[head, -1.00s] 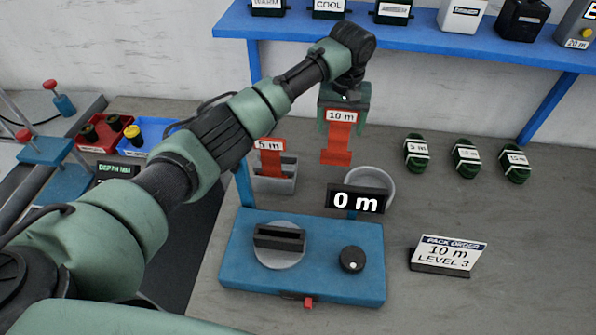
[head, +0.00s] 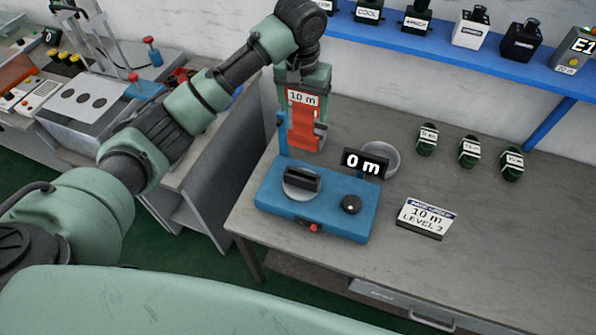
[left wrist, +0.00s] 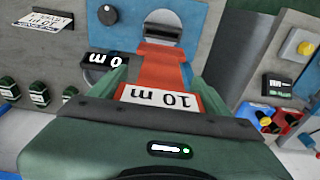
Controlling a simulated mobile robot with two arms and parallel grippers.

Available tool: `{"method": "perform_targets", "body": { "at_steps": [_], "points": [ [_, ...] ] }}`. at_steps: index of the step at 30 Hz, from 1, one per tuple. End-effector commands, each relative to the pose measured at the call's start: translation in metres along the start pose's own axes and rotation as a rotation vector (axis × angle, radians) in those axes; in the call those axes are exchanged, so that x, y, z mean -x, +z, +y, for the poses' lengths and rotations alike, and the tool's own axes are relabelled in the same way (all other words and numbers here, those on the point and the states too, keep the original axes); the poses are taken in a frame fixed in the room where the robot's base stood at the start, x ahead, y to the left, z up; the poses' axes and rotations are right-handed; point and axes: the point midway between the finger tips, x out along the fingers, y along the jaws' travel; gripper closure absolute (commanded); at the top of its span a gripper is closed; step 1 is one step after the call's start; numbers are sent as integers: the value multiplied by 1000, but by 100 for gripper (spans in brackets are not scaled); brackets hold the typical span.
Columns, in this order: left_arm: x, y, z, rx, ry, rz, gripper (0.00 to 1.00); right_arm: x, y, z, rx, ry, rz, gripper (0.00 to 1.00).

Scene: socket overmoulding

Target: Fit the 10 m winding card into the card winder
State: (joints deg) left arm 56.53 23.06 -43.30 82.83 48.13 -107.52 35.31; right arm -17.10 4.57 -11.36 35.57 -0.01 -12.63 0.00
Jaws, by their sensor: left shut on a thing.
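The red 10 m winding card (head: 305,128) hangs upright from my left gripper (head: 303,92), which is shut on its labelled top. The card also shows in the left wrist view (left wrist: 164,72), running out from between the fingers of the left gripper (left wrist: 165,98). The card winder is a blue box (head: 270,195) with a round grey turntable and a dark slotted holder (head: 303,180), a black knob (head: 351,204) and a red switch (head: 314,228). In the head view the card is behind and above the holder, apart from it. My right gripper is not in view.
A 0 m display (head: 364,163) stands behind the winder, beside a grey round bowl (head: 391,158). A pack order sign reading 10 m (head: 427,216) stands to the right. Several green wound bundles (head: 469,151) lie behind. The bench front right is clear.

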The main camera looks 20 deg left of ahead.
Motion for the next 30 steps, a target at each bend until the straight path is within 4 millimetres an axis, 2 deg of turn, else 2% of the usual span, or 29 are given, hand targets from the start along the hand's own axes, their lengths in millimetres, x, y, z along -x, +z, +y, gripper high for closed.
{"method": "perform_targets", "body": {
  "at_steps": [1, 6, 12, 23, 26, 27, 30],
  "points": [
    [-15, 3, -1, 1, -2, -5, 66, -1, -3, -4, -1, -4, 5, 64],
    [-61, 9, -1, 2, -3, -5, 66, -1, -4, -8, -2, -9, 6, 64],
    [-106, 14, -1, 1, -2, -3, 66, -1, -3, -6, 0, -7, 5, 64],
    [-140, 17, 0, 1, -2, -1, 66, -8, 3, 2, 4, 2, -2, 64],
    [-160, 20, 0, 1, -2, -2, 66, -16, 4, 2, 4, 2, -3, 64],
    [-170, 21, 0, 1, -1, 0, 66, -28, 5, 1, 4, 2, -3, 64],
    [-182, 22, -1, 0, -2, 2, 66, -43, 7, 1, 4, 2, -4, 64]
  ]
}}
